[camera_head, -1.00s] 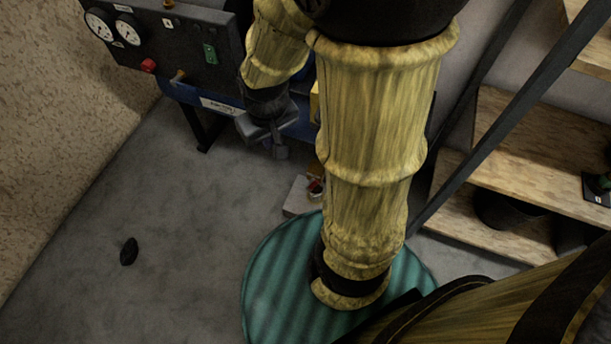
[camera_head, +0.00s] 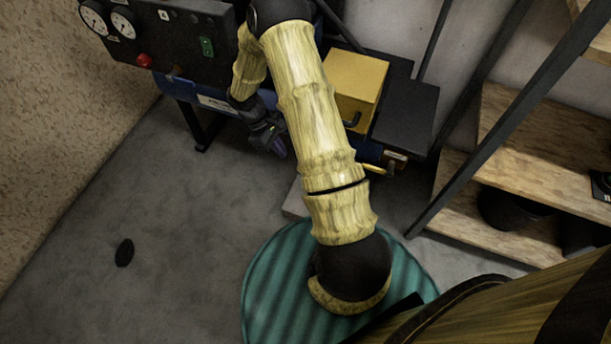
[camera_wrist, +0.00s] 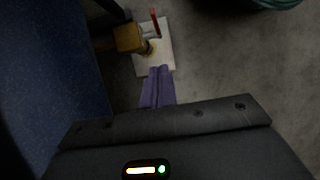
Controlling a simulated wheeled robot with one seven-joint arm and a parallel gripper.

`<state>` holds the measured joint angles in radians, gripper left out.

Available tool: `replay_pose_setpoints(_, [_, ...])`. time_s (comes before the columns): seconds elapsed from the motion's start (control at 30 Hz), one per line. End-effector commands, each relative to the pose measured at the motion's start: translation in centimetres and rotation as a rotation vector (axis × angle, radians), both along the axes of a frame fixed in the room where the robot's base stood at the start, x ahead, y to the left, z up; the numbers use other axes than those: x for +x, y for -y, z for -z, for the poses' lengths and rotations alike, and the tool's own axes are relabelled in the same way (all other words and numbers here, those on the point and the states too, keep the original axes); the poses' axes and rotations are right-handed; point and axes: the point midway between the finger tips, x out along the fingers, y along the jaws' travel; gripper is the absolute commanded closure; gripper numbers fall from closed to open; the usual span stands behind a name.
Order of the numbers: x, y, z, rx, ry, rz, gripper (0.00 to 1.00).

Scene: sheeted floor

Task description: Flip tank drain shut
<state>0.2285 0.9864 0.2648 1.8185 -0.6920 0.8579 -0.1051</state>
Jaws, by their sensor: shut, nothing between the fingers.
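The brass tank drain (camera_wrist: 128,38) shows at the top of the wrist view, beside the dark blue tank (camera_wrist: 45,75). A thin red lever (camera_wrist: 155,22) points toward the top of that picture near its outer end. A pale plate (camera_wrist: 165,58) lies beneath the drain. My gripper (camera_wrist: 159,70) has its purple fingers together with nothing between them, and their tips appear just below the drain in the picture; contact is not visible. In the head view my gripper (camera_head: 278,149) is beside the blue tank (camera_head: 215,97), and my arm hides the drain.
A black panel with gauges (camera_head: 123,25) and a red knob (camera_head: 144,60) sits above the tank. A yellow box (camera_head: 354,82) and a yellow handle (camera_head: 373,169) are right of my arm. Wooden shelves (camera_head: 540,125) stand at right. A small dark object (camera_head: 124,253) lies on open grey floor.

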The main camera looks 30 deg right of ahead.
Motion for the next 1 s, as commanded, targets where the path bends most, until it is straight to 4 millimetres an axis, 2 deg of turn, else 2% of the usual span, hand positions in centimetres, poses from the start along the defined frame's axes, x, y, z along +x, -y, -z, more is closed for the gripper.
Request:
replay_pose_setpoints(0.47, [-0.2,0.1,0.9,0.000,-0.005,-0.003,1.00])
replay_pose_setpoints(0.67, [-1.1,0.8,3.3,0.000,-0.006,-0.004,1.00])
replay_pose_setpoints(1.0, [-3.1,2.2,8.8,0.000,-0.006,-0.008,1.00])
